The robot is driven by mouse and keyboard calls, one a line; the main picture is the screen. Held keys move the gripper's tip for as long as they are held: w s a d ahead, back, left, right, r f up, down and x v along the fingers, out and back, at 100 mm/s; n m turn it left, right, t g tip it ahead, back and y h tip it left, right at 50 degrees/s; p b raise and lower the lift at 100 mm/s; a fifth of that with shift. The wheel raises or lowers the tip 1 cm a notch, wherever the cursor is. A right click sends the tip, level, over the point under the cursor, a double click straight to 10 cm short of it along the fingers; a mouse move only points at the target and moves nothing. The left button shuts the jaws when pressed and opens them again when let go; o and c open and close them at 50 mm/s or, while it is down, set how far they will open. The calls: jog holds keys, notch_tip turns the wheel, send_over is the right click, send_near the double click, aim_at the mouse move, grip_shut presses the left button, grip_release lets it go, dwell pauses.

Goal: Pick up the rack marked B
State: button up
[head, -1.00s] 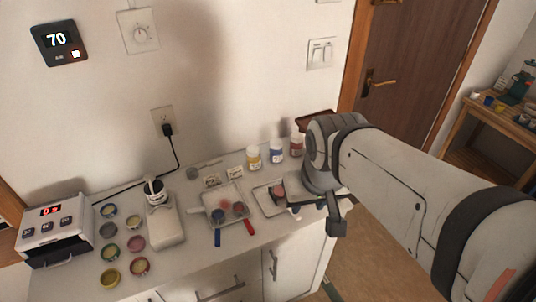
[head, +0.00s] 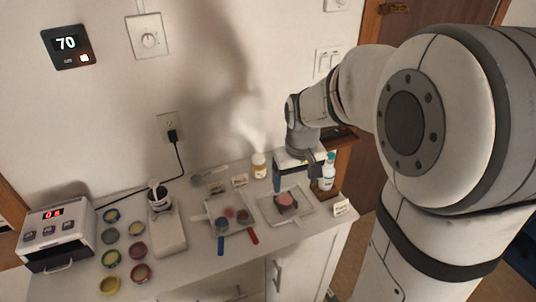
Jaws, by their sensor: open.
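No letter B is readable on anything, so I cannot tell which rack is marked B. One pale rack or tray (head: 210,204) on the counter holds a few small coloured jars, with a blue and a red handle at its front edge. A second pale tray (head: 266,210) to its right holds one pinkish jar (head: 286,200). Small white cards stand behind the first (head: 240,181) and at the front right of the counter (head: 341,207); their print is too small to read. My gripper (head: 296,178) is open above the back of the second tray, pointing down, apparently empty.
Several open jars (head: 137,250), a white block-shaped device (head: 169,228) and a box with a red display (head: 56,235) fill the left. The wall is close behind.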

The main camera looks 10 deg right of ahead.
jog(key=n+g, duration=0.1)
send_over(287, 201)
notch_tip(287, 201, down, 11)
jog(key=shift+s+b, duration=0.15)
jog(key=shift+b, duration=0.25)
jog(key=f, duration=0.3)
jog(key=f+p, duration=0.1)
jog(key=f, duration=0.3)
jog(key=shift+w+f+p, duration=0.2)
jog(key=shift+f+p, duration=0.1)
jog(key=c, duration=1.1)
